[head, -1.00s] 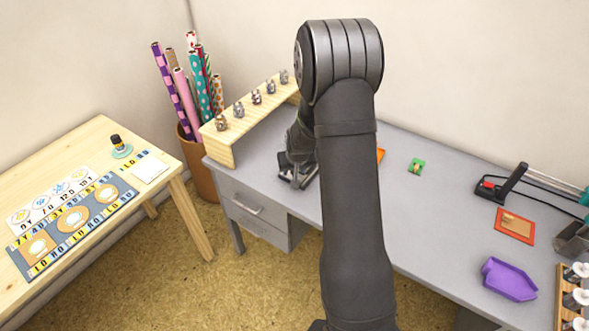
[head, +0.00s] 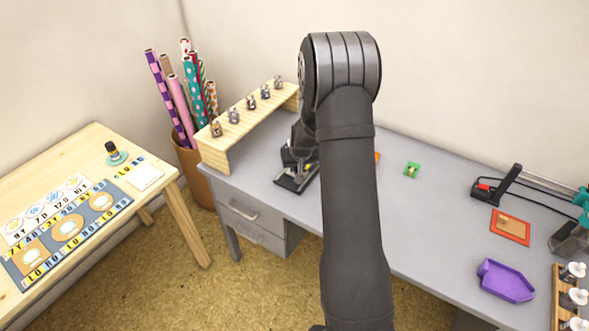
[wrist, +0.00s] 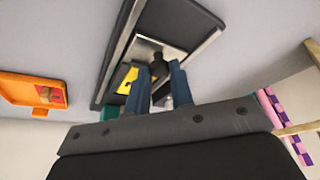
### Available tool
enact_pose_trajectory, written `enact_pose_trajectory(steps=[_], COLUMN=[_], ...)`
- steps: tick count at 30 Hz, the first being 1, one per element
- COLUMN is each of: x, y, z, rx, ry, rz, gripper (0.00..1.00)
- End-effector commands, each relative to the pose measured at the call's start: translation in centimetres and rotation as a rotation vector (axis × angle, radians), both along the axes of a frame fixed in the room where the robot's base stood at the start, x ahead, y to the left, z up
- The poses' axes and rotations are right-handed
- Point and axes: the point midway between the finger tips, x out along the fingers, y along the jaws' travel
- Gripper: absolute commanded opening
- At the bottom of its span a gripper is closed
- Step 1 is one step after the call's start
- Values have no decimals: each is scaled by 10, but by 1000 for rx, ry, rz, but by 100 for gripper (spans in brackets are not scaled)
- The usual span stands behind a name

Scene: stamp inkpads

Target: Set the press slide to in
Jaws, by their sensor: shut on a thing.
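The press (head: 292,186) stands on the grey desk, partly hidden behind my arm in the head view. In the wrist view its dark frame (wrist: 112,62) has silver rails and a yellow piece (wrist: 127,80) at the left. My gripper (wrist: 161,74) has its two blue fingers at the press, shut on a small black knob (wrist: 158,58), which I take for the slide's handle. The fingers hide part of the slide, so its exact position along the rails is unclear. In the head view my fingertips are hidden behind my arm.
A wooden shelf (head: 228,140) with several small stamps stands left of the press. An orange tray (wrist: 40,92) is near it in the wrist view. Right on the desk are a green pad (head: 412,170), a red-orange pad (head: 510,227) and a purple tray (head: 506,281).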

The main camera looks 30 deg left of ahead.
Motion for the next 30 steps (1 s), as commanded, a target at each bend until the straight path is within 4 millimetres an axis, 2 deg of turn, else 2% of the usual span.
enact_pose_trajectory(steps=[3,4,7,15,19,23,30], x=[0,0,0,-1,-2,-6,-18], y=[0,0,0,0,-2,-6,-18], z=[0,0,0,0,7,22,63], rx=[1,1,0,0,1,2,2], ry=[-1,-1,0,0,-1,-3,-3], rz=[0,0,0,0,0,0,0], gripper=[0,25,43,43,43,43,43])
